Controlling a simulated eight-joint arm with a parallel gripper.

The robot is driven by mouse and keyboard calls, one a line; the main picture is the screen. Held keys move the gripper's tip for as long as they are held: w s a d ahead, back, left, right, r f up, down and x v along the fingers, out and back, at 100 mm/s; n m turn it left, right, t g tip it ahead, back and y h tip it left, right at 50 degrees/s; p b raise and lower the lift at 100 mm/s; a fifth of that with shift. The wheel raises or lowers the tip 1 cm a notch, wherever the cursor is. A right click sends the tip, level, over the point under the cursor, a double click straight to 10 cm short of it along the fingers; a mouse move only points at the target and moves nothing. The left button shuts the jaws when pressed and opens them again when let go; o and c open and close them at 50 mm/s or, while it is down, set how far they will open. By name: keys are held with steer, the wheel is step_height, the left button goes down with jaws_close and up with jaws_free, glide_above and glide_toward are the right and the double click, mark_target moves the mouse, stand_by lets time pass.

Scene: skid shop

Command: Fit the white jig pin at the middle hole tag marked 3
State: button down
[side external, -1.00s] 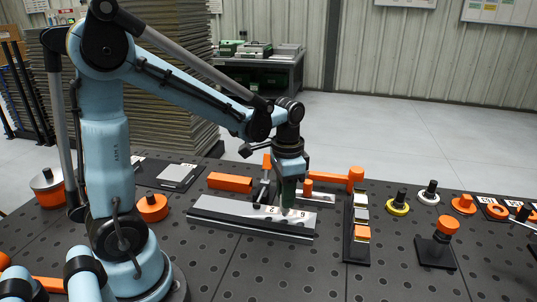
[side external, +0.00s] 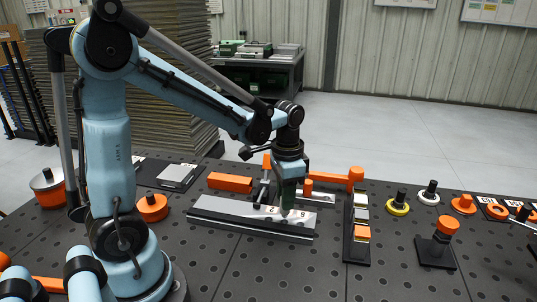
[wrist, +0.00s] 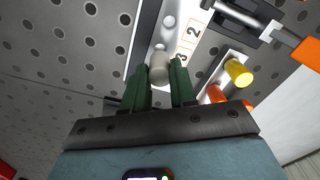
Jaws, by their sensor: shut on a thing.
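The white jig pin (wrist: 159,68) is a pale cylinder between my gripper's two green fingers in the wrist view. My gripper (wrist: 160,83) is shut on it. The pin's free end is over the light metal jig plate, close to an open hole (wrist: 160,47). The tag marked 3 (wrist: 183,57) lies just right of the pin, and the tag marked 2 (wrist: 194,29) is further up the same strip. In the side view my gripper (side external: 287,209) points down over the long metal jig (side external: 230,214). Whether the pin's tip has entered a hole is hidden.
A toggle clamp with an orange handle (wrist: 305,52) and a yellow cylinder (wrist: 238,72) stand right of the jig. An orange block (side external: 230,181) lies behind the jig. A black rack (side external: 356,247) stands to its right. The perforated table in front is clear.

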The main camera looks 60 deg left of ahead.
steer(key=shift+f, duration=1.45)
stand_by(0.3)
steer(key=c, duration=0.8)
jaws_free()
steer(key=shift+o, duration=1.1)
steer(key=shift+r, duration=0.15)
steer(key=shift+r, duration=3.4)
